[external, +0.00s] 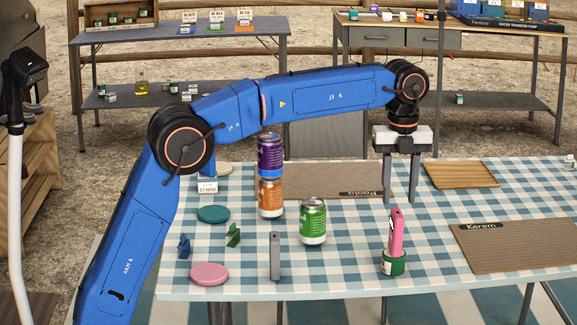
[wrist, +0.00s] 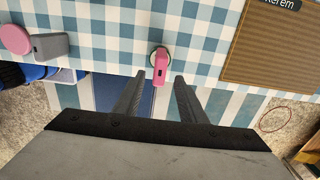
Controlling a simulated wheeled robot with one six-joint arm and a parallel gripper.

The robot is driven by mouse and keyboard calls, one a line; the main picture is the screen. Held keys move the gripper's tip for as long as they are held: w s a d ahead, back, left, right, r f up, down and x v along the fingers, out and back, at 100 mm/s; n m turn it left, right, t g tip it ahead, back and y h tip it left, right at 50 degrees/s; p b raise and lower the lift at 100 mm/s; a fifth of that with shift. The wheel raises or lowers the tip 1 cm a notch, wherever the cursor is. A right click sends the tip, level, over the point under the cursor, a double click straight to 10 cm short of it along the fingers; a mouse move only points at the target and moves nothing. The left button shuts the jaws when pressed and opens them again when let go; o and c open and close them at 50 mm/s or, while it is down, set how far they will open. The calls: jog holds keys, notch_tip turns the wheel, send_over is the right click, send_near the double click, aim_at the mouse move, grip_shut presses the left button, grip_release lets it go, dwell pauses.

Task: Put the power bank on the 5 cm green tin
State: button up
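The fingers are apart and hold nothing. In the wrist view the block hides most of the green tin (wrist: 153,53).
A grey upright block (external: 275,257), a green can (external: 313,221) and an orange can (external: 270,196) with a purple can (external: 270,153) on it stand left. A brown mat (external: 515,245) lies right, a wooden tray (external: 460,175) behind. Checked cloth around the tin is clear.

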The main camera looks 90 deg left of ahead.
jog(key=s+d+n+t, duration=0.1)
jog(key=s+d+n, duration=0.5)
jog(key=s, duration=0.7)
jog(key=s+d+n+t, duration=0.1)
jog(key=s+d+n, duration=0.2)
jog(key=s+d, duration=0.7)
jog(key=s+d+f+n+t, duration=0.1)
jog(key=s+f+n, duration=0.2)
jog(key=s, duration=0.6)
jog(key=s+d+f+n+t, duration=0.1)
jog(key=s+f+n, duration=0.2)
jog(key=s+f, duration=0.5)
jog(key=s+d+f+n, duration=0.2)
jog(key=s+f, duration=0.4)
jog(key=s, duration=0.4)
jog(key=shift+n+t, duration=0.4)
jog(key=shift+n, duration=0.1)
